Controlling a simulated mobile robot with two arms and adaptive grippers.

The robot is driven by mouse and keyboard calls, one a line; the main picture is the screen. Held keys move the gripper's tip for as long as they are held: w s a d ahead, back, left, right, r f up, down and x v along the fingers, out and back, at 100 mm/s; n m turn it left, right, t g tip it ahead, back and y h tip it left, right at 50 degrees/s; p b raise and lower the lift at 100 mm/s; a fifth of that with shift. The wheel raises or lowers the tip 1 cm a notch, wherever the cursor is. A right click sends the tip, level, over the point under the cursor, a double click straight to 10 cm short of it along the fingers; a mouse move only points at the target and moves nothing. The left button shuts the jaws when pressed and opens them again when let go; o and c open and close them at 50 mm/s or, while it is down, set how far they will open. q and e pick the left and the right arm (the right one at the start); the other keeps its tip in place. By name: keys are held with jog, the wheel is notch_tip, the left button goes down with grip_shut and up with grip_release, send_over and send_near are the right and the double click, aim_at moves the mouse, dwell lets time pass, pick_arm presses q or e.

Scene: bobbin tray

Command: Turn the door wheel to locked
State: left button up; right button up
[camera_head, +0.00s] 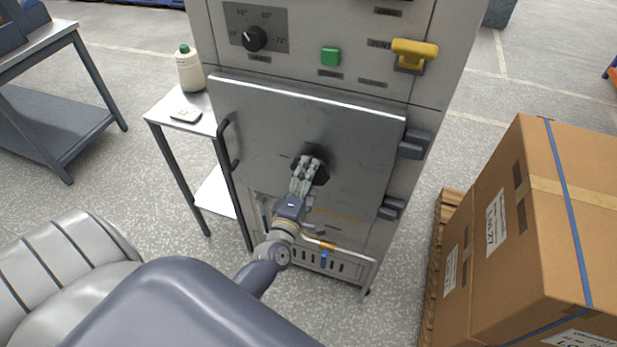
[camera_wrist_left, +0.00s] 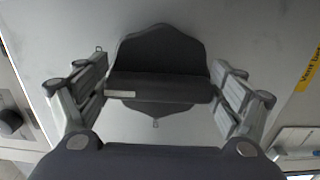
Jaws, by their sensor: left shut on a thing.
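The dark door wheel (camera_head: 321,174) sits at the middle of the grey metal door (camera_head: 262,125). My left gripper (camera_head: 308,168) reaches up to it from below and is shut on it, hiding part of the wheel. In the left wrist view the wheel (camera_wrist_left: 160,55) is a dark lobed knob with a raised bar across it. The left gripper's fingers (camera_wrist_left: 158,92) stand on both sides of that bar. A small pale mark shows on the bar. The door looks closed. The label by the wheel is too small to read. My right gripper is not in view.
A dark vertical door handle (camera_head: 229,145) is left of the wheel, with hinges (camera_head: 413,146) at the right. A side table (camera_head: 207,124) holds a bottle (camera_head: 190,70). Cardboard boxes (camera_head: 545,210) stand on a pallet at the right. A yellow lever (camera_head: 414,50) is above.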

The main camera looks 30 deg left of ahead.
pick_arm(q)
jog(key=shift+w+a+r, duration=0.1)
jog(key=shift+r, duration=0.15)
jog(key=o, duration=0.9)
jog(key=shift+w+f, duration=0.1)
jog(key=shift+f, duration=0.1)
jog(key=v, duration=1.2)
